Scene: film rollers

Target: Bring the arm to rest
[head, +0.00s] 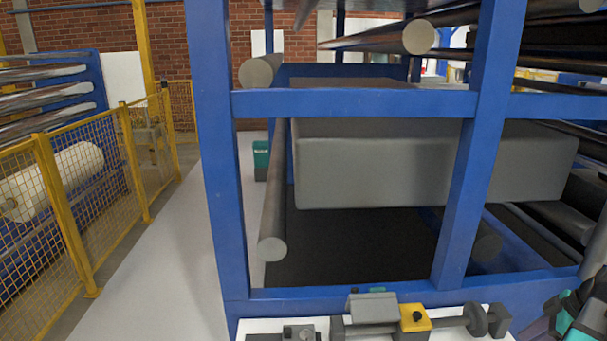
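No gripper fingers show in the head view. Teal and dark parts (577,318) stand at the lower right edge, cut off by the frame. I cannot tell whether they belong to my arm. The pose of my arm, and whether it is moving, cannot be told from this one view.
A blue frame (215,165) with rollers (273,190) and a large grey block (380,165) fills the middle and right. A yellow mesh fence (85,205) stands left. Light floor (160,260) between them is clear. A grey and yellow mechanism (375,310) is at the bottom.

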